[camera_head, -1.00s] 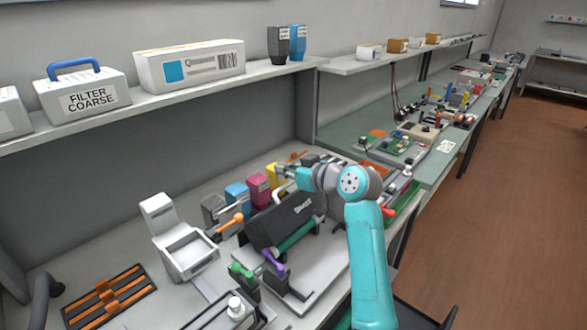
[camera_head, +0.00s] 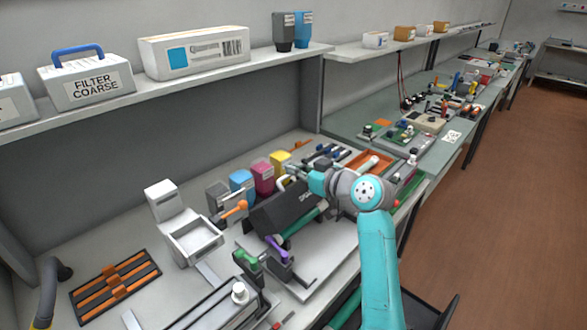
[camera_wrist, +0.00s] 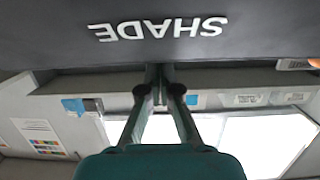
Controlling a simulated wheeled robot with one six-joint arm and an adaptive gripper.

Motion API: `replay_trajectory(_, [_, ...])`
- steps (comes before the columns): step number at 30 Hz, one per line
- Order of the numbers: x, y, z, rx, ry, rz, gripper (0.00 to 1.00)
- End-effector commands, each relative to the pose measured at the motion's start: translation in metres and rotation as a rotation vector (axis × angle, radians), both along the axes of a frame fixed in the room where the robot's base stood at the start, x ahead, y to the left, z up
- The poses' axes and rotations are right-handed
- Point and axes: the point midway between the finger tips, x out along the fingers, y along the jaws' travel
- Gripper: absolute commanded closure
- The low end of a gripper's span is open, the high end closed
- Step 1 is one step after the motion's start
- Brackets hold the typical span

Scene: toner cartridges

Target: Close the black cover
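The black cover (camera_head: 283,212) is a dark slanted panel on the machine in the middle of the bench, with a green roller (camera_head: 305,222) along its front. In the wrist view the cover (camera_wrist: 250,45) fills the top, its white lettering "SHADE" upside down. My gripper (camera_head: 298,181) is at the far upper edge of the cover in the head view. In the wrist view the fingers of my gripper (camera_wrist: 160,74) come together at the cover's edge with nothing seen between them. I cannot tell whether they touch it.
Grey, blue, magenta and yellow cartridges (camera_head: 262,177) stand behind the cover. Orange (camera_head: 235,208), green (camera_head: 247,259) and purple (camera_head: 276,248) levers stand around the machine. A white cartridge holder (camera_head: 190,240) is at left. An orange tray (camera_head: 365,163) lies behind my arm.

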Motion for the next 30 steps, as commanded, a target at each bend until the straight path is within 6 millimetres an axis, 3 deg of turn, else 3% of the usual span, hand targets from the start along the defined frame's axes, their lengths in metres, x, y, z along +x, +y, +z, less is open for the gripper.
replay_trajectory(17, [-0.010,-0.014,-0.018,0.063,-0.043,0.000,1.00])
replay_trajectory(30, [-0.031,-0.040,-0.059,0.062,-0.040,0.000,1.00])
